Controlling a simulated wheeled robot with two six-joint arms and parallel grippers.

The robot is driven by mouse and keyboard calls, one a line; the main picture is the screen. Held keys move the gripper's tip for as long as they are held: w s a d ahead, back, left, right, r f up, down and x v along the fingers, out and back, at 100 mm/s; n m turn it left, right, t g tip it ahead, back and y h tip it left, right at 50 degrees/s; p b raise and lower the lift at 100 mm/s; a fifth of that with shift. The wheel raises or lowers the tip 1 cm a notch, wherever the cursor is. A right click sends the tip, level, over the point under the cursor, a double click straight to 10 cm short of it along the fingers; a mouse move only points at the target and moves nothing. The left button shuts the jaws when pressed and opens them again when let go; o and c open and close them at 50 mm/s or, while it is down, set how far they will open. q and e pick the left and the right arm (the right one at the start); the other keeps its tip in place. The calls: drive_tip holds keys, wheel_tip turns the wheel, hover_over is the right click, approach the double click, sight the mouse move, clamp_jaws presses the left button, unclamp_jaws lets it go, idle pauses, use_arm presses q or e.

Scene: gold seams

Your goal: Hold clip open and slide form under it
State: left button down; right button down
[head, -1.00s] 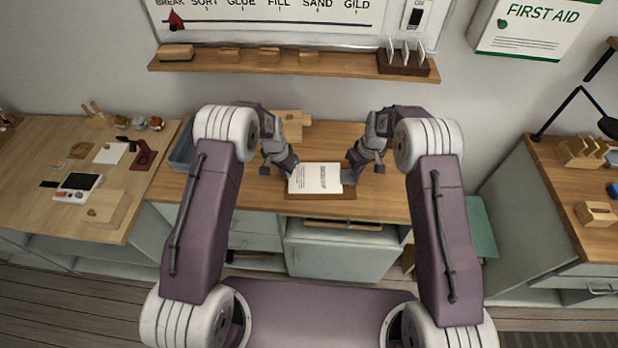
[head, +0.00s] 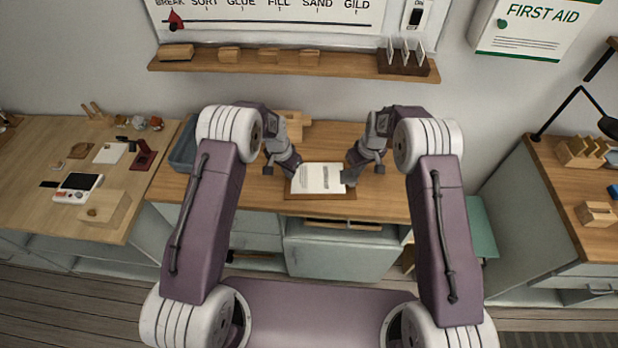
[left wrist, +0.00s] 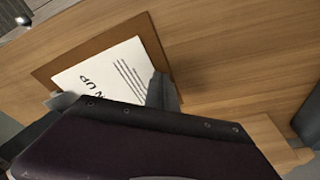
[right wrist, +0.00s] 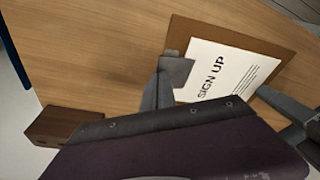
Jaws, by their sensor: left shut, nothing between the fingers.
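The white form (head: 316,178) lies flat on a brown board (head: 300,194) on the middle bench; its SIGN UP heading shows in the right wrist view (right wrist: 222,72). My left gripper (head: 294,168) is shut with nothing between its fingers, its tip at the form's left edge. In the left wrist view its grey tip (left wrist: 160,92) meets the sheet's edge. My right gripper (head: 350,178) is at the form's right, heading end. A flat grey piece (right wrist: 177,72) there reaches the form's edge; I cannot tell if it is the clip or a fingertip. Whether the right jaws are open is unclear.
A grey-blue bin (head: 183,152) stands at the bench's left end. A wooden block (head: 292,122) is behind my left gripper. The left table holds a white scale (head: 78,187) and small items. A wooden shelf (head: 345,65) runs along the wall. Bench around the board is mostly clear.

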use_arm(q)
drive_tip(key=shift+a+r, duration=0.15)
drive_tip(key=shift+r, duration=0.5)
wheel_tip(320, 180, up, 6)
drive_tip(key=shift+f, duration=0.1)
idle(0.4)
